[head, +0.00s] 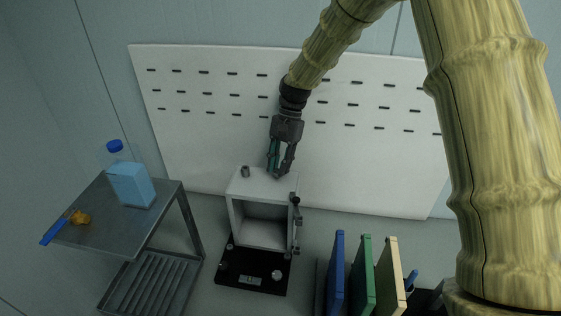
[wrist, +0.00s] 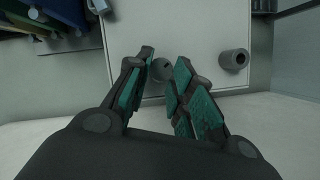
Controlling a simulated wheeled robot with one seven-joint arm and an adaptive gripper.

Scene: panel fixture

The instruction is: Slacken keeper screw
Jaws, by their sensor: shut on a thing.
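A white box-like fixture (head: 234,205) with an open front stands on a black base, and its pale top face (wrist: 205,30) fills the middle of the wrist view. My gripper (head: 280,173) reaches down onto the right part of that top. In the wrist view my gripper (wrist: 164,72) has its teal-padded fingers shut on a small grey round keeper screw (wrist: 161,69), which they partly hide. In the head view the fingers cover this screw. A second grey cylinder (head: 245,171) stands upright at the top's left; it also shows in the wrist view (wrist: 234,60), apart from the fingers.
Dark knobs (head: 296,200) run down the fixture's right edge. A metal table (head: 105,215) at left holds a blue-capped bottle (head: 132,183) and a blue-handled item (head: 55,230). Upright blue, green and cream panels (head: 364,275) stand at front right. A slotted white board (head: 200,130) is behind.

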